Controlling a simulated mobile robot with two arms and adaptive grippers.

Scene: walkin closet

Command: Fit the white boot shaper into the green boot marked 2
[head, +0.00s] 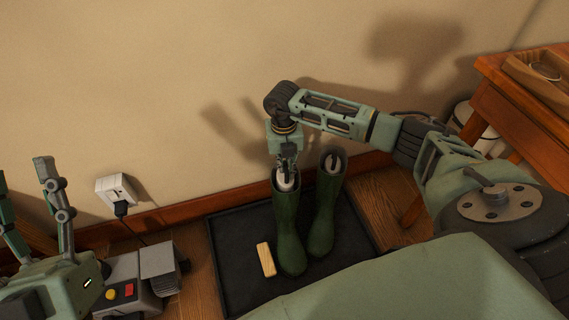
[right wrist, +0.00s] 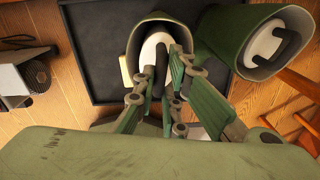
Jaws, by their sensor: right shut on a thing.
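Two green boots stand upright side by side on a black tray (head: 233,258). My right gripper (head: 287,170) is above the left boot (head: 287,225), shut on the white boot shaper (head: 287,184) at its dark handle. The shaper is in the mouth of this boot, with its white top showing; how deep it sits is hidden. It also shows in the right wrist view (right wrist: 148,50). The right boot (head: 324,210) holds another white shaper (right wrist: 266,44) with a dark handle. No number is readable on either boot. My left gripper (head: 22,168) is open and empty at the far left.
A pale wooden block (head: 265,259) lies on the tray left of the boots. A grey device with red and yellow buttons (head: 130,283) stands left of the tray. A white wall socket (head: 119,190) holds a black plug. A wooden table (head: 530,110) is at right.

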